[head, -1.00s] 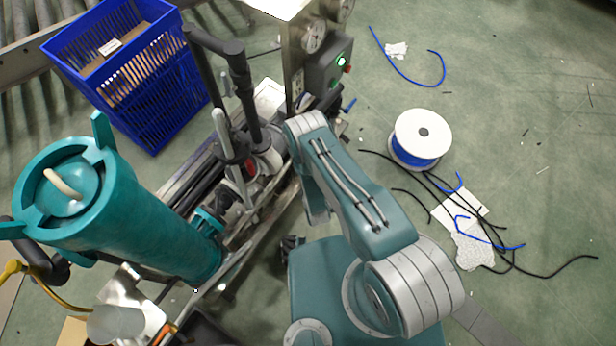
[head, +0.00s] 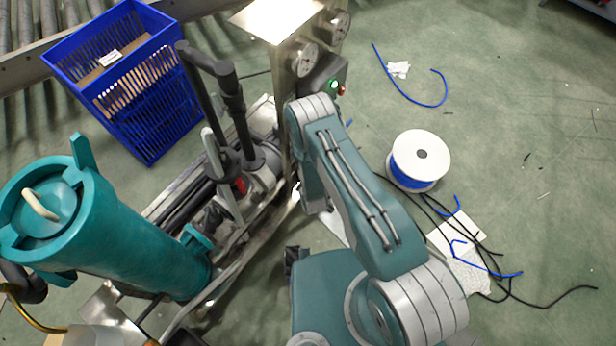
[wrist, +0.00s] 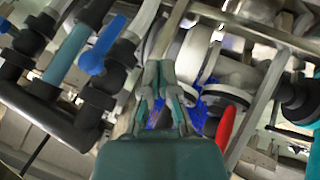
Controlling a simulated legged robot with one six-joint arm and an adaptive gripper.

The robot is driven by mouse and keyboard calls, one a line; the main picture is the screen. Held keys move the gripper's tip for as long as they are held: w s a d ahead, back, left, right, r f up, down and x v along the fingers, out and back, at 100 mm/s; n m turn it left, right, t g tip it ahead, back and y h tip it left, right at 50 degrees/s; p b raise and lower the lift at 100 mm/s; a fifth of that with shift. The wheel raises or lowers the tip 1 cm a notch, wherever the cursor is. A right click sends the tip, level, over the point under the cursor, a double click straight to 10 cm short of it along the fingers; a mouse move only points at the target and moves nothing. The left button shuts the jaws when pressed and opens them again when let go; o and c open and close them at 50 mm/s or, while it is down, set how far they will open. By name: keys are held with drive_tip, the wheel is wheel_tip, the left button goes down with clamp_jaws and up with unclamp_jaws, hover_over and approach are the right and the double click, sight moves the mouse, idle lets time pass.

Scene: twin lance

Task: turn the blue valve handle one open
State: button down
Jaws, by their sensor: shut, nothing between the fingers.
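In the wrist view, a blue lever handle (wrist: 97,54) sits on a black valve body at the upper left, apart from my gripper and left of it. My gripper (wrist: 163,88) is shut and empty among the pipes. Its fingertips point up the picture. A second blue part (wrist: 205,112) shows right beside and behind the fingers; I cannot tell whether they touch it. A red lever (wrist: 227,126) stands further right. I cannot tell which blue part is handle one. In the head view, my gripper is hidden behind my arm and the machine.
The pipe skid holds a teal cylinder (head: 120,235), black pipes (head: 236,105) and a gauge panel (head: 298,75) close to my arm. A blue crate (head: 150,85) stands behind. A cable spool (head: 418,160) and loose cables lie right. The floor at upper right is mostly clear.

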drive_tip(key=w+d+f, duration=0.2)
drive_tip(key=w+f, duration=0.1)
drive_tip(key=w, duration=0.4)
drive_tip(key=shift+d+f, duration=0.25)
drive_tip(key=shift+f, duration=0.15)
drive_tip(key=shift+w, duration=0.15)
